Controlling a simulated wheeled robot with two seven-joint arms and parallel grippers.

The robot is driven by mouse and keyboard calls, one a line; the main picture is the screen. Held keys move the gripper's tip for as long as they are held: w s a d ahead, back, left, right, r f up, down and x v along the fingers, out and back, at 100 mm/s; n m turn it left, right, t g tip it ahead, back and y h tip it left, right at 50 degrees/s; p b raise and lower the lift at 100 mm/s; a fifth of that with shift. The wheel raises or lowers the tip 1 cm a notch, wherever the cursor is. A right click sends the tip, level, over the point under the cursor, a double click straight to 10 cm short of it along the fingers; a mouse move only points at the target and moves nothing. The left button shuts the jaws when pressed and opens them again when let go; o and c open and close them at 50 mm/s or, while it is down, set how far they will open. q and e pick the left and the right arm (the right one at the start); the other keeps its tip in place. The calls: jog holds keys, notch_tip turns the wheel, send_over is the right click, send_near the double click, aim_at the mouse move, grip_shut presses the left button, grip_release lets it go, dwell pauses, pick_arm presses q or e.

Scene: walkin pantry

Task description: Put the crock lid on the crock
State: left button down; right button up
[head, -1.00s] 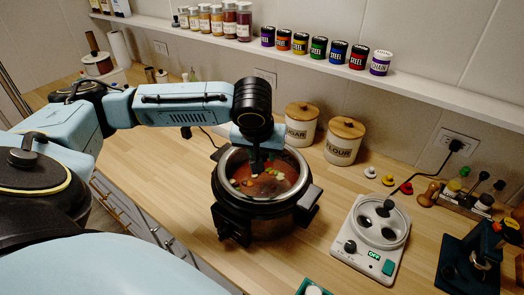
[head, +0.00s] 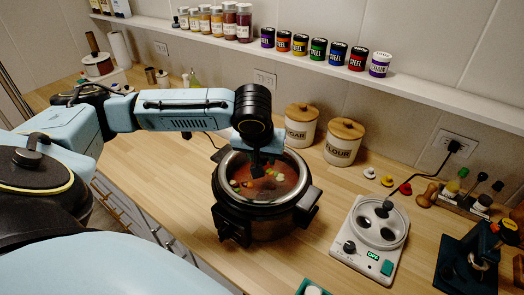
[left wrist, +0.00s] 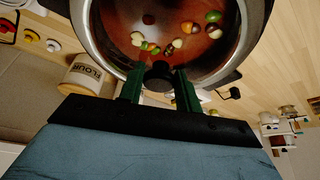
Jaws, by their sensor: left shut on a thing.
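The crock (head: 262,222) is a dark round pot with side handles, standing on the wooden counter. Its lid (head: 226,163) is clear glass with a metal rim, and red stew with colourful pieces shows through it. The lid lies over the crock's mouth, roughly level; I cannot tell whether it is fully seated. My left gripper (head: 257,171) is above the middle of the lid. In the left wrist view its green fingers (left wrist: 158,88) are shut on the lid's black knob (left wrist: 158,73). My right gripper is not in view.
Sugar (head: 301,128) and flour (head: 342,145) canisters stand behind the crock. A white device with round wells (head: 368,245) is at its right, and a dark blue apparatus (head: 468,265) farther right. A shelf of jars (head: 430,90) runs along the wall.

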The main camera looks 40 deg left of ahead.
pick_arm(q)
jog(key=shift+f, duration=0.1)
jog(key=c, duration=0.9)
grip_release()
jog(key=shift+f, duration=0.1)
jog(key=p+v, duration=0.1)
jog(key=v, duration=1.2)
jog(key=shift+r, duration=0.2)
jog(key=shift+s, duration=0.1)
